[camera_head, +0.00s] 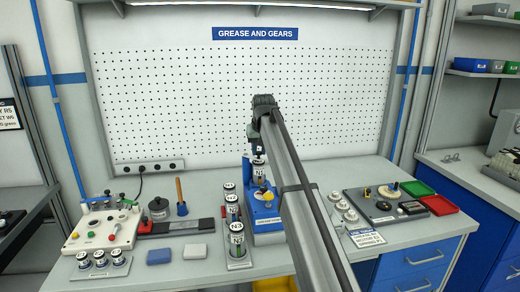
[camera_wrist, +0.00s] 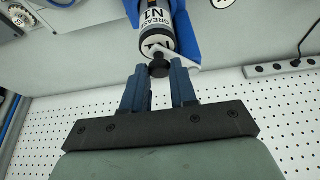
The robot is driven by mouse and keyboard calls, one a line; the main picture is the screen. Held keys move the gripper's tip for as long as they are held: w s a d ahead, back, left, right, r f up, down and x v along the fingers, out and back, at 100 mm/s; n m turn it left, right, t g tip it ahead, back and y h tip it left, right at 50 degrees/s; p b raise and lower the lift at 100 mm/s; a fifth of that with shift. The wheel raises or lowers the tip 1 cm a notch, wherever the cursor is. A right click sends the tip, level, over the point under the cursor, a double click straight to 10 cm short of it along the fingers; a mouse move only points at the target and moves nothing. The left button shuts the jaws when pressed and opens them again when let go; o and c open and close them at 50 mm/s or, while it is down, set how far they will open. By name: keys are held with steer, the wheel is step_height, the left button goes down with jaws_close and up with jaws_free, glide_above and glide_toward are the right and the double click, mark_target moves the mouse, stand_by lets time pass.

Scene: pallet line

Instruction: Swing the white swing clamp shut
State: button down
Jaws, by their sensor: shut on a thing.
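The white swing clamp (camera_wrist: 188,66) shows in the wrist view as a pale arm beside the end of a canister labelled GREASE N1 (camera_wrist: 157,18). A black knob (camera_wrist: 159,68) sits at the clamp, between my fingertips. My gripper (camera_wrist: 159,76) is shut on this knob. In the head view my gripper (camera_head: 258,150) is above the canister (camera_head: 259,171) in the blue grease station (camera_head: 264,226). My arm hides part of the station, and I cannot make out the clamp there.
A rack with several canisters (camera_head: 236,238) stands just left of the station. A cream control box (camera_head: 102,229) is farther left. A dark board with parts (camera_head: 385,203) and red and green trays (camera_head: 439,205) lie to the right. The pegboard (camera_head: 180,90) stands behind.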

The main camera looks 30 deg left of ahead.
stand_by(0.4)
steer(key=c, duration=0.9)
jaws_free()
steer(key=v, duration=1.4)
steer(key=shift+f, duration=0.1)
